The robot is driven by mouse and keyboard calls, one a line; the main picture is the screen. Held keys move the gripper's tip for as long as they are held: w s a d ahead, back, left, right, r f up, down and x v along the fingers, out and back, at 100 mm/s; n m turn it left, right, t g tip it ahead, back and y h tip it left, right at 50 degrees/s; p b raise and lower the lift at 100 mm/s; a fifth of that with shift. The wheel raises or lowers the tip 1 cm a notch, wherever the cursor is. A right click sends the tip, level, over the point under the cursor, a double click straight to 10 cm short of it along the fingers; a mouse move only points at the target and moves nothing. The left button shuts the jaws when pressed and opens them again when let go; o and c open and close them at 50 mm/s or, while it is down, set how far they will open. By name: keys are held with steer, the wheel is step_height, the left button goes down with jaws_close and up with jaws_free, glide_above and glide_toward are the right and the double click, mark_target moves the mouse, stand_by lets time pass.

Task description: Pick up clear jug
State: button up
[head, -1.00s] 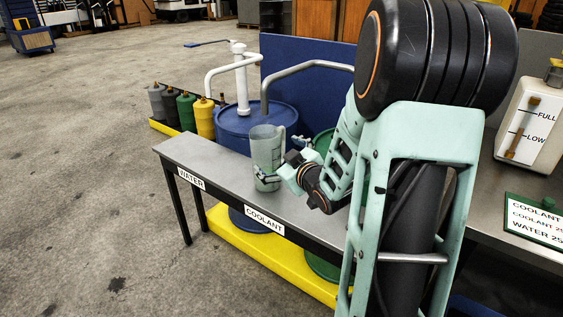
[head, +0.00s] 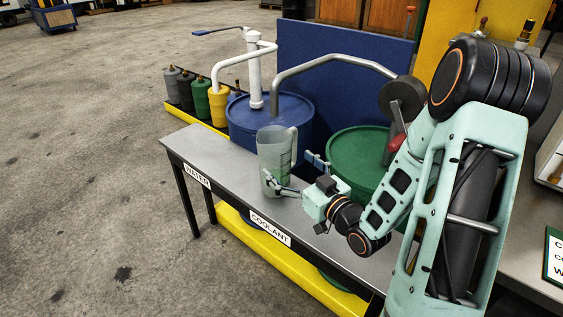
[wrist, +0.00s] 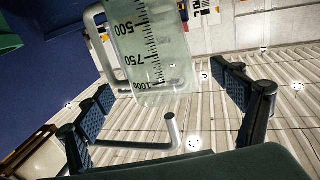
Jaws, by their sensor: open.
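The clear jug (head: 272,155), with a handle on its right, stands upright on the narrow grey bench (head: 236,168) in the head view. In the wrist view the jug (wrist: 148,45) shows upside down, with its 500, 750 and 1000 marks and its handle on the left. My gripper (head: 301,174) is open and empty, to the right of the jug.
A blue drum (head: 268,112) with a white pump and a green drum (head: 350,160) stand behind the bench. A grey pipe (head: 330,65) arches above the jug. Several coloured bottles (head: 217,104) stand at the left. The bench left of the jug is clear.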

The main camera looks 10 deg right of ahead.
steer(key=x, duration=0.3)
steer(key=shift+f, duration=0.1)
steer(key=w, duration=0.1)
steer(key=w+b, duration=0.1)
steer(key=w, duration=0.2)
steer(key=shift+w+a+f+b, duration=0.1)
steer(key=shift+a+f+b, duration=0.3)
steer(key=shift+w+a, duration=0.15)
steer(key=shift+w, duration=0.2)
steer(key=shift+r, duration=0.1)
steer(key=c, duration=1.8)
steer(key=shift+o, duration=0.2)
steer(key=shift+r, duration=0.15)
